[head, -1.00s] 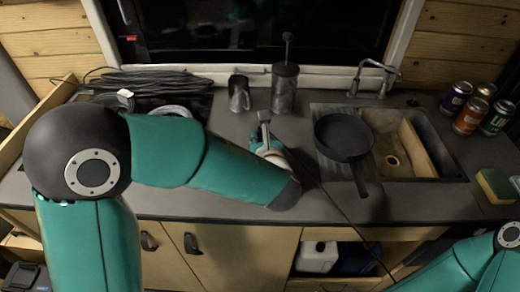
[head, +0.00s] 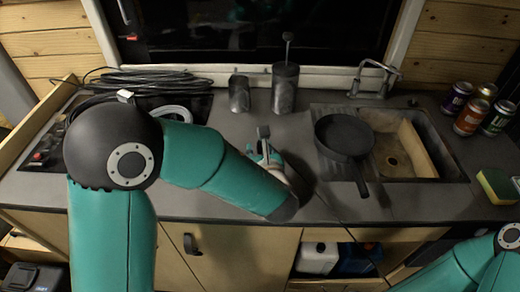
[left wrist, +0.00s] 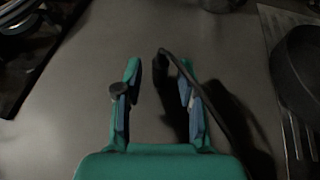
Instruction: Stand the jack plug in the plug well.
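My left gripper (head: 263,142) is over the counter, left of the frying pan. In the left wrist view the left gripper (left wrist: 160,75) has its two fingers apart. A thin dark cable-like piece (left wrist: 210,97) has its end between the fingertips and curves over the right finger toward the lower right. It may be the jack plug with its lead; I cannot tell whether a finger touches it. A small dark rounded piece (left wrist: 120,90) shows beside the left finger; I cannot tell what it is. I cannot pick out the plug well. My right gripper is outside both views.
The frying pan (head: 343,137) stands beside the sink (head: 440,150). A metal mug (head: 239,94) and a tall canister (head: 285,92) stand at the back. Coiled cable (head: 150,80) lies at left. Cans (head: 470,116) and a sponge (head: 496,186) are at right.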

